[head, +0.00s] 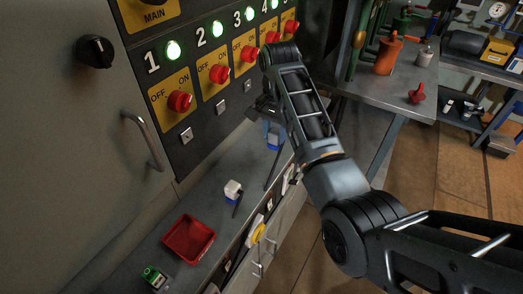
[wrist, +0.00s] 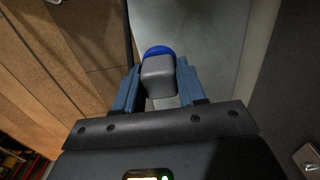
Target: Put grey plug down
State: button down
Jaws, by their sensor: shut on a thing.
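The grey plug (wrist: 158,78) is between the blue fingers of my gripper (wrist: 158,92) in the wrist view. It is a rounded grey block with a blue part showing at its far end. My gripper (head: 272,135) is shut on it. In the head view the gripper points down over the far part of the grey counter (head: 215,215), in front of the switch panel. The plug is hard to make out there, and I cannot tell whether it touches the counter.
A white and blue piece (head: 232,189) with a dark lead lies on the counter, nearer than my gripper. A red tray (head: 188,238) and a green item (head: 155,277) are nearer still. The panel with red switches (head: 219,73) rises behind the counter.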

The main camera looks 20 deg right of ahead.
jog(key=a, duration=0.1)
jog(key=a+f, duration=0.2)
jog(key=shift+w+a+f, duration=0.2)
jog(key=shift+w+a, duration=0.15)
jog(key=shift+f+p, duration=0.4)
jog(key=shift+f, duration=1.55)
jog(key=shift+f, duration=0.1)
jog(key=c, duration=0.6)
grip_release()
jog(key=shift+c, duration=0.2)
notch_tip(320, 180, up, 12)
